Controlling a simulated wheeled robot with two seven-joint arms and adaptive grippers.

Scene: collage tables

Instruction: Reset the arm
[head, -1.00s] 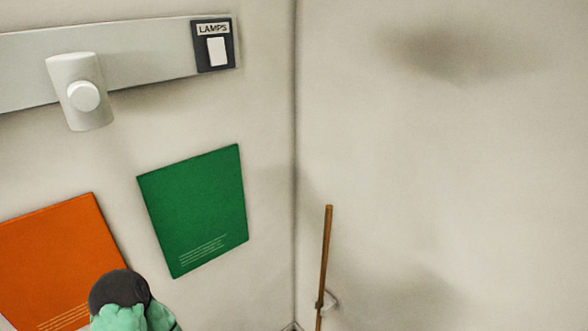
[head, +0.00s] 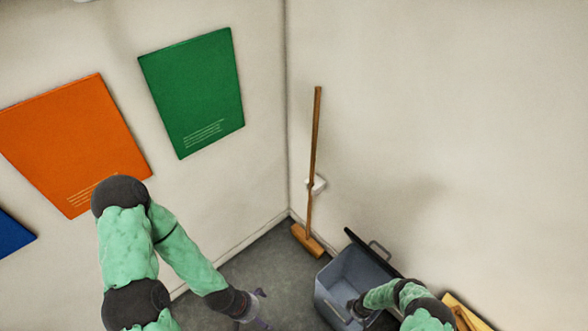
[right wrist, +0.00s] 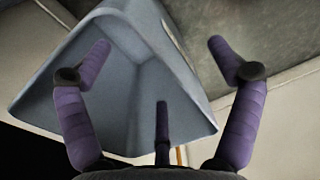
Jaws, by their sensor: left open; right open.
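My left arm comes in from the left in the head view, with its green sleeve and dark joints. My left gripper (head: 258,308) is at its end, low over the grey floor, open and partly cut off by the lower edge. My right arm shows at the lower right of the head view, and its gripper (head: 358,306) is at the opening of a grey bin. In the right wrist view the purple fingers of my right gripper (right wrist: 160,75) are spread open with nothing between them. The bin's inside lies beyond them.
The grey-blue bin (head: 335,283), also in the right wrist view (right wrist: 125,60), stands open with a dark lid behind. A wooden broom (head: 314,140) leans in the corner. Green (head: 195,90), orange (head: 75,140) and blue (head: 12,235) panels hang on the left wall. A yellowish wooden thing (head: 467,314) is at lower right.

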